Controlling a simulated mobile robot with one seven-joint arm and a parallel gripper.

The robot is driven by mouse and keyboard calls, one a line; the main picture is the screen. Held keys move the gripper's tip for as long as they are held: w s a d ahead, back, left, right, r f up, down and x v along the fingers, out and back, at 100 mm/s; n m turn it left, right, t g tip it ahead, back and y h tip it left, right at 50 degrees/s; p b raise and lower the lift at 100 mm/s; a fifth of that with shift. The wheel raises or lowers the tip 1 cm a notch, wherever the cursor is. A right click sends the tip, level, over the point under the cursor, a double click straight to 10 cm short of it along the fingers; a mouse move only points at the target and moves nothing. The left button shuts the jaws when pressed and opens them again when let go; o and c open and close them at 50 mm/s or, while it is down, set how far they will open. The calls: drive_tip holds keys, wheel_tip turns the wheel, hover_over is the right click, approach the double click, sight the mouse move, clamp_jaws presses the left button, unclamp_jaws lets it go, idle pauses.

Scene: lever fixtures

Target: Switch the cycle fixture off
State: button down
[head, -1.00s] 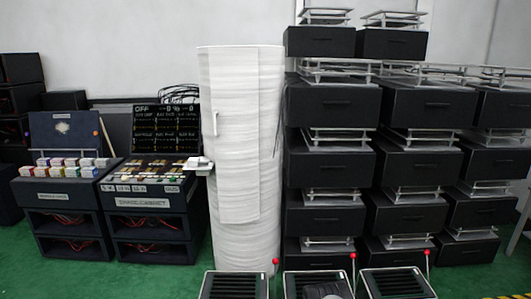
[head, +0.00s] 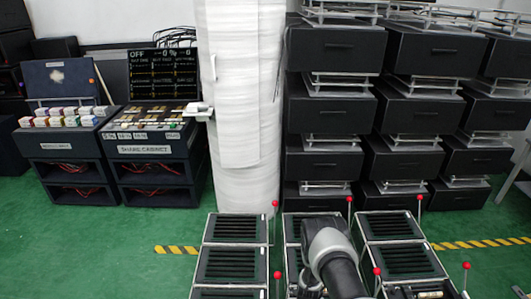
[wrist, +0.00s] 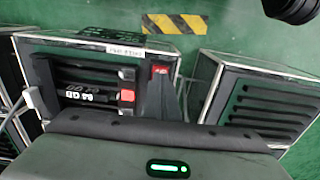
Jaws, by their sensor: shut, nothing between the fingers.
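Several black slatted lever fixtures in pale metal frames stand in rows at the bottom of the head view, with red-knobbed levers at their right sides. My arm reaches over the middle fixture (head: 298,228), hiding much of it; my gripper is hidden there. In the wrist view, a fixture (wrist: 66,62) with a white label fills the left; its lettering is too small to read, so I cannot tell whether it is the cycle fixture.
Another slatted fixture (wrist: 262,105) stands to the right in the wrist view, across a green gap. Yellow-black floor tape (head: 177,249) runs behind the fixtures. A white wrapped column (head: 238,120) and stacked black cabinets (head: 333,110) stand behind. A screen (head: 162,75) at left reads OFF.

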drive_tip(key=shift+r+p, duration=1.3)
drive_tip(key=shift+r, duration=1)
